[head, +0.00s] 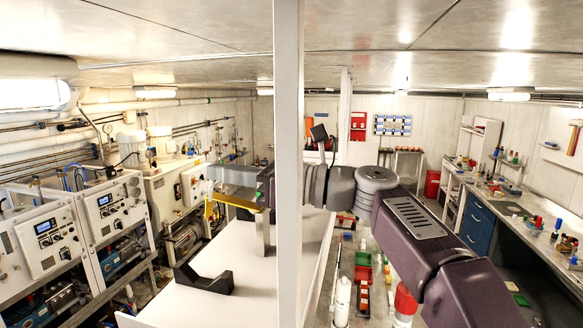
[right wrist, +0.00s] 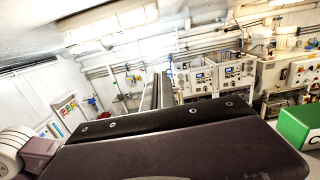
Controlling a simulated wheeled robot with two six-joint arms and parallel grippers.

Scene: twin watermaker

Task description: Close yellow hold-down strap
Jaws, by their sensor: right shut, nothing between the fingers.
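The yellow strap (head: 237,202) shows in the head view left of the white post, as a near-level bar with a short yellow piece hanging at its left end. A grey upright (head: 262,232) stands under its right part on the white table. My right arm passes behind the post, and my right gripper (head: 212,173) points left just above the strap. It is shut and empty; whether it touches the strap cannot be told. In the right wrist view its narrow dark fingers (right wrist: 161,90) lie close together. My left gripper is not in view.
A black cradle (head: 205,280) sits on the white table (head: 215,312). The white post (head: 289,160) hides part of my right arm. Control cabinets (head: 112,208) line the left. A green block (right wrist: 300,126) is at the right in the wrist view.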

